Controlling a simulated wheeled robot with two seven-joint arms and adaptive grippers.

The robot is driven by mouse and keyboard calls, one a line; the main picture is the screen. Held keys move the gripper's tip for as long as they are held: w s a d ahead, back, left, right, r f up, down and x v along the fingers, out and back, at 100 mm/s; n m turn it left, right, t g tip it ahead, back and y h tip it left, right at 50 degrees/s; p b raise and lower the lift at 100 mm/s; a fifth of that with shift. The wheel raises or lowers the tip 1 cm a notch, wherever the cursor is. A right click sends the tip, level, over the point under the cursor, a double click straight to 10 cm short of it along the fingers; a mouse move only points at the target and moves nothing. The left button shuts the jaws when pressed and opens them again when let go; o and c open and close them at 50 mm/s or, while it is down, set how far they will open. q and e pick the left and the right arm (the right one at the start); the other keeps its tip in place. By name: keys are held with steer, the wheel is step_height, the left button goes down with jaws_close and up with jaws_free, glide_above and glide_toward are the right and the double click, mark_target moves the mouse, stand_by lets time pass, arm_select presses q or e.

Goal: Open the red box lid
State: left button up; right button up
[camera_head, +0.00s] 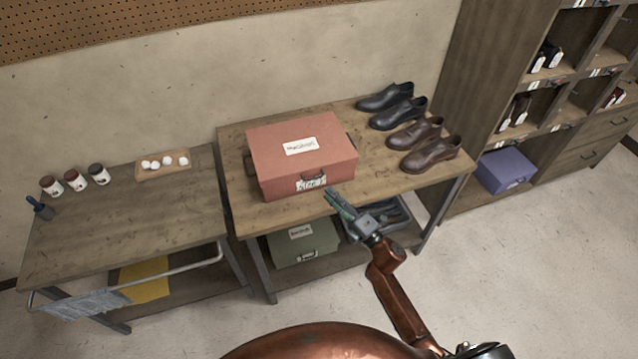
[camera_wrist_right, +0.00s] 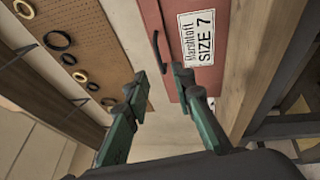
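The red box (camera_head: 278,185) stands closed on the middle wooden table. Its lid (camera_head: 275,160) lies flat on top and carries a white label. The front has a dark handle and a white size label. My right gripper (camera_head: 335,196) is just in front of the box's front right side, near the handle, and its fingers are apart. In the right wrist view the open gripper (camera_wrist_right: 160,78) has nothing between its fingers, and the red box (camera_wrist_right: 208,75) with its dark handle (camera_wrist_right: 158,50) is beyond the fingertips. I cannot tell whether they touch. My left gripper is not in view.
Black and brown shoes (camera_head: 423,133) stand right of the box. A green box (camera_head: 303,246) is on the lower shelf. The left table (camera_head: 100,225) holds jars and a small tray (camera_head: 163,177). A shelf unit with a purple box (camera_head: 505,170) stands at right.

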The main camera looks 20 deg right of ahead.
steer(key=x, duration=0.6)
steer(key=shift+w, duration=0.3)
steer(key=shift+a, duration=0.1)
steer(key=shift+c, duration=0.4)
jaws_close()
